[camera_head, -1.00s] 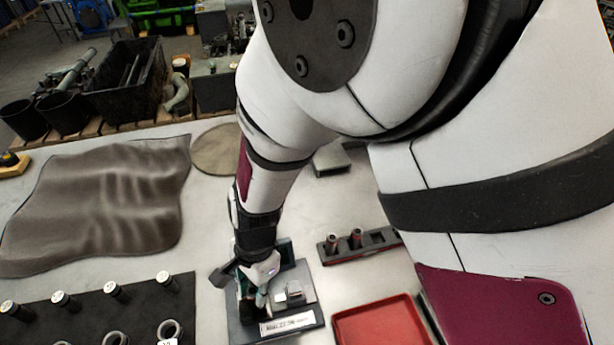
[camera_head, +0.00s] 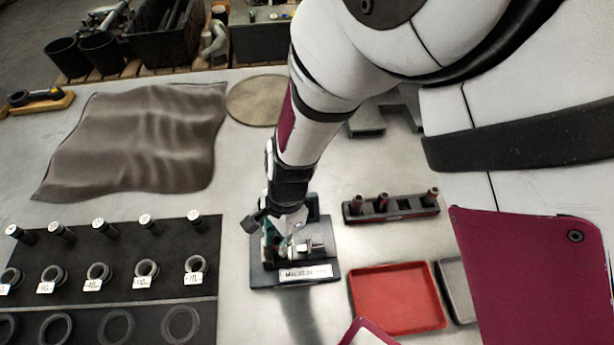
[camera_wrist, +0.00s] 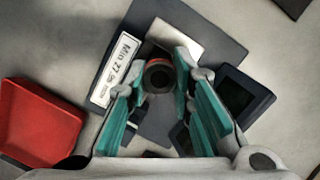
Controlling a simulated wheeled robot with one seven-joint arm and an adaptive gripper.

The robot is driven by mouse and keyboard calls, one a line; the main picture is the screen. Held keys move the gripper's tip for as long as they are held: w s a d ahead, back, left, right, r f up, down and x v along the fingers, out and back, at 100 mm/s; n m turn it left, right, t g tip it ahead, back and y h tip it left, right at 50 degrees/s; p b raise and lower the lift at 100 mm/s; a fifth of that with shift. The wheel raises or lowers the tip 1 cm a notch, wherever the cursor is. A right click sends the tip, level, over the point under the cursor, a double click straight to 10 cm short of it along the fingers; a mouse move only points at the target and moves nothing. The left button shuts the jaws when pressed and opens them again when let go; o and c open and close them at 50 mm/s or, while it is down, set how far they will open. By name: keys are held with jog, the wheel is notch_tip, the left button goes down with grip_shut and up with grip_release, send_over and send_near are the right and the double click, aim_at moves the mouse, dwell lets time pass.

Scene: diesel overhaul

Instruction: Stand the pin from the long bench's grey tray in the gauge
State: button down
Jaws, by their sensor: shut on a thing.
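The gauge (camera_head: 318,270) is a dark plate with a raised metal block and a white label, on the long bench; it also shows in the wrist view (camera_wrist: 103,90). My gripper (camera_head: 283,243) is down over the gauge's left part. In the wrist view, my gripper (camera_wrist: 160,76) has its teal fingers either side of a round, hollow-ended pin (camera_wrist: 158,75) with a reddish rim, and is shut on it. The pin is seen end-on over the gauge; I cannot tell whether its base touches it. The grey tray (camera_head: 455,290) is partly hidden at right.
A red tray (camera_head: 398,298) lies right of the gauge. A dark mat (camera_head: 110,275) at left holds pins and rings. A brown cloth (camera_head: 140,135) and a round disc (camera_head: 256,101) lie farther back.

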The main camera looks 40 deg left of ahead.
jog(key=shift+f, duration=0.5)
dwell(0.3)
jog(key=c, duration=0.9)
grip_release()
jog(key=shift+s+p+v, duration=0.15)
jog(key=shift+p+v, duration=0.35)
jog(key=shift+v, duration=0.2)
jog(key=shift+s+p+v, duration=0.15)
jog(key=shift+p+v, duration=0.3)
jog(key=shift+v, duration=0.2)
jog(key=shift+s+v, duration=0.2)
jog(key=shift+v, duration=0.65)
jog(key=shift+s+v, duration=0.15)
jog(key=shift+v, duration=0.75)
jog(key=shift+s+v, duration=0.2)
jog(key=shift+v, duration=0.65)
jog(key=shift+w+r, duration=0.1)
jog(key=shift+r, duration=0.05)
